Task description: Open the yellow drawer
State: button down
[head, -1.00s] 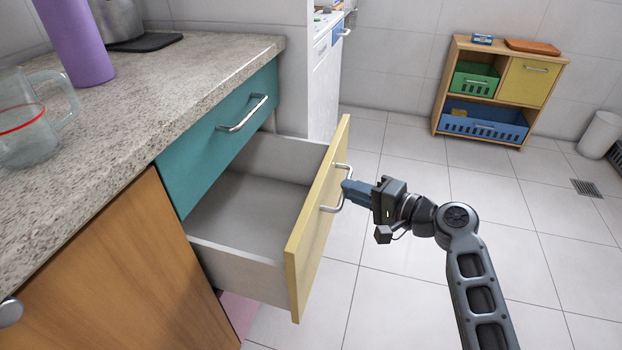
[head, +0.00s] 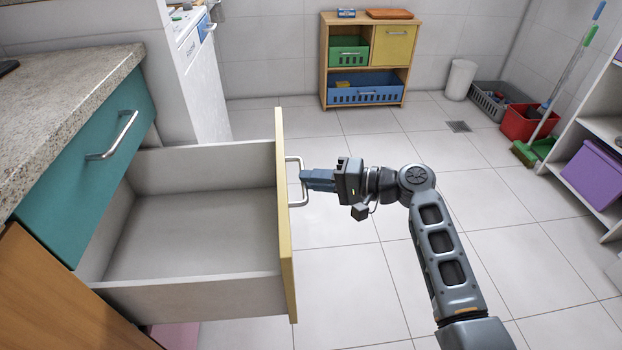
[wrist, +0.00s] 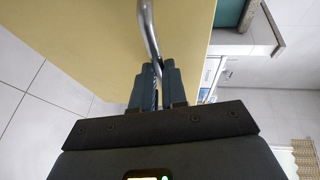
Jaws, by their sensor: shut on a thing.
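The yellow drawer (head: 285,215) stands pulled far out from the counter, below the teal drawer (head: 90,160). Its grey inside (head: 195,235) looks empty. My gripper (head: 305,180) is shut on the drawer's metal bar handle (head: 291,197), on the outer side of the yellow front. In the wrist view the fingers (wrist: 153,82) close around the handle bar (wrist: 149,32), with the yellow front (wrist: 95,40) behind it. The teal drawer is shut.
Open tiled floor (head: 350,270) lies to the right of the drawer. A wooden shelf (head: 324,60) with green and blue baskets stands at the back. A red bucket (head: 520,122), a broom (head: 545,145) and a white shelf (head: 605,130) are at the right.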

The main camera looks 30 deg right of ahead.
jog(key=c, duration=1.2)
grip_release()
jog(key=shift+o, duration=0.2)
jog(key=p+v, duration=0.1)
jog(key=v, duration=0.6)
jog(key=shift+s+d, duration=0.25)
jog(key=shift+r, duration=0.1)
